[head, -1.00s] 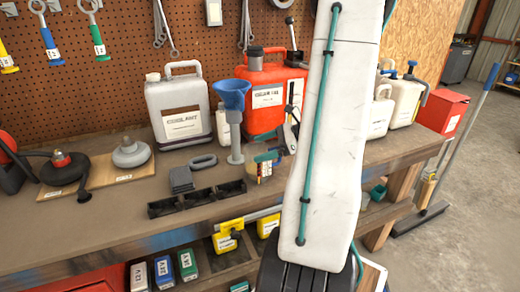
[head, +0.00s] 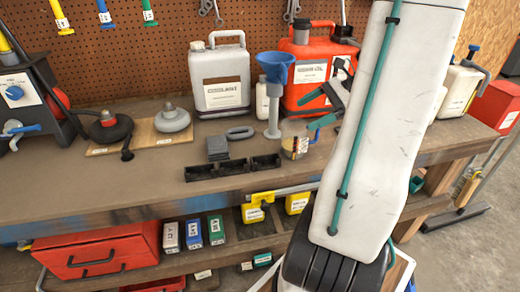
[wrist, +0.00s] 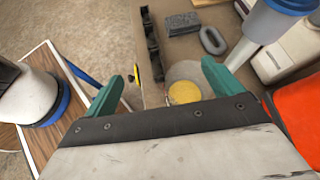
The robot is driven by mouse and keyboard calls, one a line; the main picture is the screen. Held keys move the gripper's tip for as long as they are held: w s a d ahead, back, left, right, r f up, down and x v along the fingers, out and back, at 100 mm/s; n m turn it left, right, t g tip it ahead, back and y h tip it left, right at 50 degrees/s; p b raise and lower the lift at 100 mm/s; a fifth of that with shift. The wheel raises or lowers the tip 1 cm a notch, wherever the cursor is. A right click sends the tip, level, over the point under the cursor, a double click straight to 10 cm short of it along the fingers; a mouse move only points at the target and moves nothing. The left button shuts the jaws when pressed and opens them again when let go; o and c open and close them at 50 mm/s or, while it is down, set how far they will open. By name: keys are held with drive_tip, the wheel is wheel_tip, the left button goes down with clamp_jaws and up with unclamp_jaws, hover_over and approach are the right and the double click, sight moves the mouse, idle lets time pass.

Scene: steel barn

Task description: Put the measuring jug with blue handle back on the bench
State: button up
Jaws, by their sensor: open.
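A small clear measuring jug (head: 295,146) with coloured markings stands upright on the bench (head: 150,185), in front of the blue funnel. In the wrist view I look down at the jug (wrist: 185,88), a round rim with yellow inside; its lower side is hidden by my gripper. In the head view the fingers are above and to the right of the jug. In the wrist view the gripper (wrist: 170,72) shows the jug between its fingers, apart from them.
The blue funnel (head: 273,85), coolant jug (head: 220,95) and red can (head: 308,70) stand close behind. Black trays (head: 232,168), a dark block (head: 217,147) and a grey ring (head: 240,133) lie to the left. The bench's front left is clear.

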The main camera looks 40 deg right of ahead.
drive_tip(key=w+a+r+n+g, duration=0.1)
drive_tip(key=a+n+g, duration=0.15)
drive_tip(key=a, duration=0.25)
drive_tip(key=w+a+r+n+g, duration=0.1)
drive_tip(key=a+r+n+g, duration=0.15)
drive_tip(key=a, duration=0.35)
drive_tip(key=s+a+r+n+h, duration=0.1)
drive_tip(key=s+a+n+h, duration=0.3)
drive_tip(key=a+n, duration=0.5)
drive_tip(key=s+a+r+n+g+h, duration=0.1)
drive_tip(key=s+a+n+h, duration=0.4)
drive_tip(key=a+n, duration=0.5)
drive_tip(key=shift+s+n, duration=0.15)
drive_tip(key=shift+n, duration=0.15)
drive_tip(key=shift+r, duration=0.1)
